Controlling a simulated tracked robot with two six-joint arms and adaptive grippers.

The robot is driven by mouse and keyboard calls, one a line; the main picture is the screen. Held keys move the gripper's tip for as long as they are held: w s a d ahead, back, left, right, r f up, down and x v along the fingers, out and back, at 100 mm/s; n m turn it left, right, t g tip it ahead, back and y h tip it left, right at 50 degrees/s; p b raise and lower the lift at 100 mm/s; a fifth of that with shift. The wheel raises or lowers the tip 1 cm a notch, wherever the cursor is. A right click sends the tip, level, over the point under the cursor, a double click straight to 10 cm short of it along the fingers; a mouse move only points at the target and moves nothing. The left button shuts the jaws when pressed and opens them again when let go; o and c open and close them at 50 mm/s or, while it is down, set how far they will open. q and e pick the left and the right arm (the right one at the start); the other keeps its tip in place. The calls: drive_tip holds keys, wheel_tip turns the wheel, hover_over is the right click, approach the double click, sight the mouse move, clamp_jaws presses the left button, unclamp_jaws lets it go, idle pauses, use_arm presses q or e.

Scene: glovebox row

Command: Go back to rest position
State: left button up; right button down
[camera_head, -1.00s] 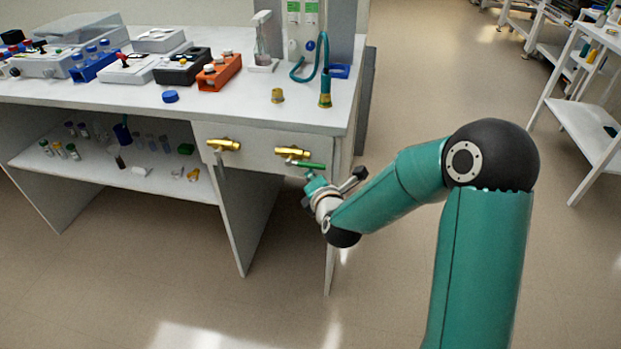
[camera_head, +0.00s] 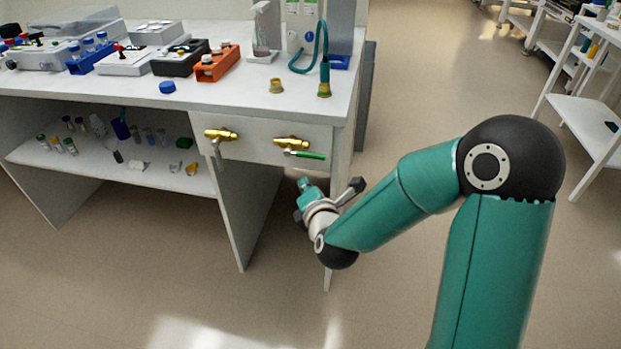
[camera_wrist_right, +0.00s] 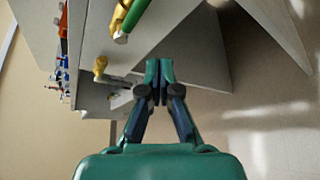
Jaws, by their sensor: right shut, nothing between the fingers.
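My right gripper (camera_head: 303,186) is in front of the bench's right end, below the front panel, with empty space around it. In the right wrist view the gripper (camera_wrist_right: 158,68) has its fingertips together with nothing between them. A brass valve with a green handle (camera_head: 304,154) sits on the panel just above it, apart from the fingers; it also shows in the right wrist view as a green handle (camera_wrist_right: 134,20). A second brass valve (camera_head: 221,134) with a grey handle is to its left. My left gripper is in neither view.
The white bench (camera_head: 130,89) carries an orange rack (camera_head: 218,65), a blue cap (camera_head: 167,87) and a teal hose (camera_head: 324,50). A lower shelf (camera_head: 100,172) holds small vials. A white shelf cart (camera_head: 580,120) stands at right. Open floor lies between.

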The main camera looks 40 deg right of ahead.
drive_tip(key=s+a+r, duration=0.2)
drive_tip(key=shift+s+a+p, duration=0.1)
drive_tip(key=shift+a+p, duration=0.2)
drive_tip(key=shift+f, duration=0.15)
